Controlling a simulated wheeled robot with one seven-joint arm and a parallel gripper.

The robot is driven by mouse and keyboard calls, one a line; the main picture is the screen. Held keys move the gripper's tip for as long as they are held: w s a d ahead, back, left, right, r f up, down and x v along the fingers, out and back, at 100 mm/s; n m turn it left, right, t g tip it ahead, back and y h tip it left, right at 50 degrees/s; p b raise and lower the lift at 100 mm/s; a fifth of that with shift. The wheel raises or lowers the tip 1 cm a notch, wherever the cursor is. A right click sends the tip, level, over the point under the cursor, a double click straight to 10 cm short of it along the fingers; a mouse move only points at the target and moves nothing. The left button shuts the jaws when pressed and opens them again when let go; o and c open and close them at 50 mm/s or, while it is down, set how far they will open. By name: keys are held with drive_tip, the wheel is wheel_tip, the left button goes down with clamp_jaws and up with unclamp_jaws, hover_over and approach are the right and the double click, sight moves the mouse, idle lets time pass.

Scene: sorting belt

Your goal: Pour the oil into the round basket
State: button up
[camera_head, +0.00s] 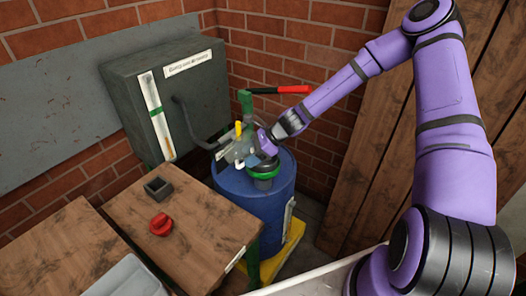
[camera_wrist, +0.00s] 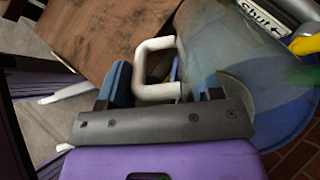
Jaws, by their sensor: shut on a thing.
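My gripper (camera_head: 246,149) is above the blue barrel (camera_head: 226,195), beside a grey fitting with a yellow lever (camera_head: 238,129). In the wrist view my gripper (camera_wrist: 162,88) is shut on the white handle (camera_wrist: 140,68) of a clear jug (camera_wrist: 205,42). Whether oil is in the jug I cannot tell. A round dark piece with a green rim (camera_head: 265,175) sits on the barrel top, below my gripper; it may be the round basket, but its inside is hidden. The jug is hard to make out in the head view.
A green pump post (camera_head: 245,101) with a red handle (camera_head: 293,89) rises behind my gripper. A dark cabinet (camera_head: 190,110) stands behind left. A wooden table (camera_head: 205,225) carries a red round part (camera_head: 160,224) and a small dark box (camera_head: 158,189). Wooden boards are right.

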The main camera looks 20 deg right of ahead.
sight(236, 163)
drive_tip(key=shift+w+a+r+g+h, duration=0.1)
drive_tip(key=shift+a+r+g+h, duration=0.15)
drive_tip(key=shift+h, duration=0.4)
drive_tip(key=shift+a+r+g+h, duration=0.1)
drive_tip(key=shift+r+h, duration=0.25)
drive_tip(key=shift+h, duration=0.3)
drive_tip(key=shift+w+a+f+h+p, duration=0.1)
drive_tip(key=shift+a+f+h+p, duration=0.35)
drive_tip(key=shift+a+h, duration=0.35)
drive_tip(key=shift+r, duration=0.1)
drive_tip(key=shift+a+h, duration=0.15)
drive_tip(key=shift+h, duration=0.15)
drive_tip(key=shift+w+a+r+h, duration=0.1)
drive_tip(key=shift+a+r+h, duration=0.1)
drive_tip(key=shift+h, duration=0.1)
drive_tip(key=shift+a, duration=0.1)
drive_tip(key=shift+a+r+h+p, duration=0.1)
drive_tip(key=shift+a+h+p, duration=0.05)
drive_tip(key=shift+h+p, duration=0.15)
drive_tip(key=shift+g, duration=0.25)
drive_tip(key=shift+w+a+f+h+p, duration=0.1)
drive_tip(key=shift+a+f+h+p, duration=0.2)
drive_tip(key=shift+h, duration=0.2)
drive_tip(key=shift+w+a+f+h+p, duration=0.15)
drive_tip(key=shift+a+h+p, duration=0.1)
drive_tip(key=shift+a+h, duration=0.2)
